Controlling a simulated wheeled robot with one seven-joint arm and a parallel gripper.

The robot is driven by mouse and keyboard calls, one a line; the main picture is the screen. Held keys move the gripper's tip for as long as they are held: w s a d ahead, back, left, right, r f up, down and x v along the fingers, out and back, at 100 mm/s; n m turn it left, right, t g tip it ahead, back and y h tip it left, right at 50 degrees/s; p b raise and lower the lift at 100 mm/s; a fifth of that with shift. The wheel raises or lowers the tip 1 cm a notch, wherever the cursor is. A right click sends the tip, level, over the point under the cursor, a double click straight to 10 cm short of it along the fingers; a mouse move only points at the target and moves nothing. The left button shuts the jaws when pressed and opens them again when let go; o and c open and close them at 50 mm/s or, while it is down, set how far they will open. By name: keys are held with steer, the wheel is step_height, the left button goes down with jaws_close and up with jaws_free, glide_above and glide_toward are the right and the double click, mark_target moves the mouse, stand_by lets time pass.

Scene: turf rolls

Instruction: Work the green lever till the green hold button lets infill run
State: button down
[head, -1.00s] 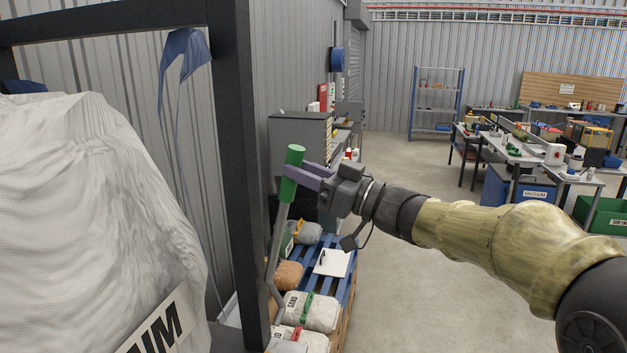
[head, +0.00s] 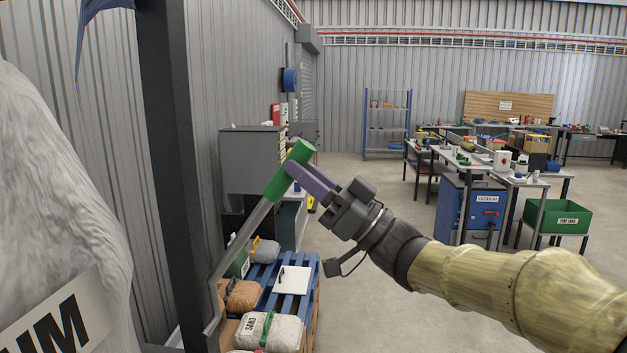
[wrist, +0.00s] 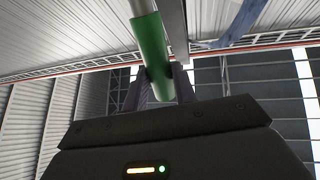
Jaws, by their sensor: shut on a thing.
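The green lever grip (head: 289,170) is a green sleeve on a grey metal bar (head: 240,240) that slants down to the left beside a dark frame post. My gripper (head: 297,174) has its purple fingers shut on the green grip from the right side. In the wrist view the grip (wrist: 152,55) runs between the two fingers (wrist: 160,85). The lever leans to the right at its top. I see no green hold button in either view.
Below the lever, a blue pallet (head: 305,303) carries sacks and a clipboard (head: 292,280). Open concrete floor (head: 375,205) lies to the right, with work tables beyond.

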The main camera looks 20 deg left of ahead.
steer(key=shift+w+f, duration=0.1)
steer(key=shift+f, duration=0.25)
steer(key=c, duration=1.3)
jaws_free()
steer(key=shift+d, duration=0.1)
steer(key=shift+c, duration=0.2)
steer(key=shift+o, duration=1.1)
steer(key=shift+d+r, duration=0.15)
steer(key=shift+d, duration=0.05)
steer(key=shift+a, duration=0.1)
steer(key=b+v, duration=0.5)
steer(key=v, duration=1.2)
steer(key=shift+d, duration=0.2)
